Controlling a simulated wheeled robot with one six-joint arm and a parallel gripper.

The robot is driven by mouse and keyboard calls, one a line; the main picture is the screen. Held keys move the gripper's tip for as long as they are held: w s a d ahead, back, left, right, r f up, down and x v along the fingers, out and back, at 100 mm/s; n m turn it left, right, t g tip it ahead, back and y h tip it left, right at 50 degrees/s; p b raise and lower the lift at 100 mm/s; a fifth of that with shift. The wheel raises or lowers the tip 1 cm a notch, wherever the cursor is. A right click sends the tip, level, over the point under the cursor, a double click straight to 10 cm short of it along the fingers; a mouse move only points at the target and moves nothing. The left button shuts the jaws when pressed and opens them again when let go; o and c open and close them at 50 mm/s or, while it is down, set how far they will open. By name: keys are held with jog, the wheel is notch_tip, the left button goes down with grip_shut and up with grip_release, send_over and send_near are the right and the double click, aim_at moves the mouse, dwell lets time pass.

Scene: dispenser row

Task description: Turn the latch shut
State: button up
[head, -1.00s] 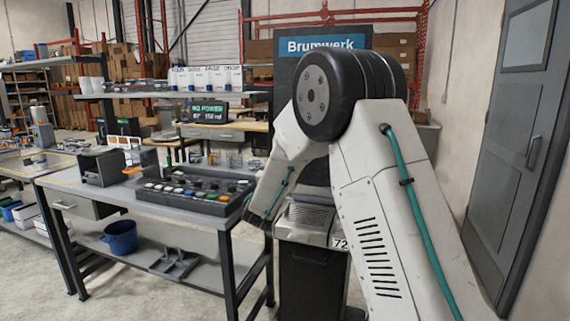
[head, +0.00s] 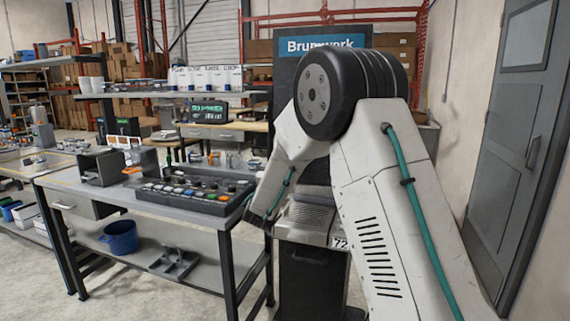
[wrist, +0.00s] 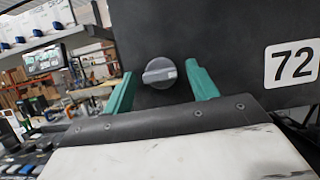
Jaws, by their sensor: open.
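The latch (wrist: 160,73) is a small round grey knob with a raised grip bar, on a dark panel (wrist: 235,30) in the wrist view. Its grip bar lies close to level, slightly tilted. My gripper (wrist: 158,69) is open, with one teal finger on each side of the knob. Gaps show between both fingers and the knob, and I cannot tell how deep the fingers reach. In the head view my arm hides the latch and the fingertips. The dark cabinet (head: 306,275) with the 72 label stands below my wrist there.
A white 72 label (wrist: 293,62) is right of the latch. A workbench (head: 120,205) with a button panel (head: 195,192) stands left of the cabinet. A blue bucket (head: 120,238) sits on its lower shelf. A grey door (head: 515,150) is at the right. Floor is clear in front.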

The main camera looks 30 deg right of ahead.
jog(key=v, duration=0.7)
jog(key=shift+s+a, duration=0.25)
jog(key=shift+f, duration=0.15)
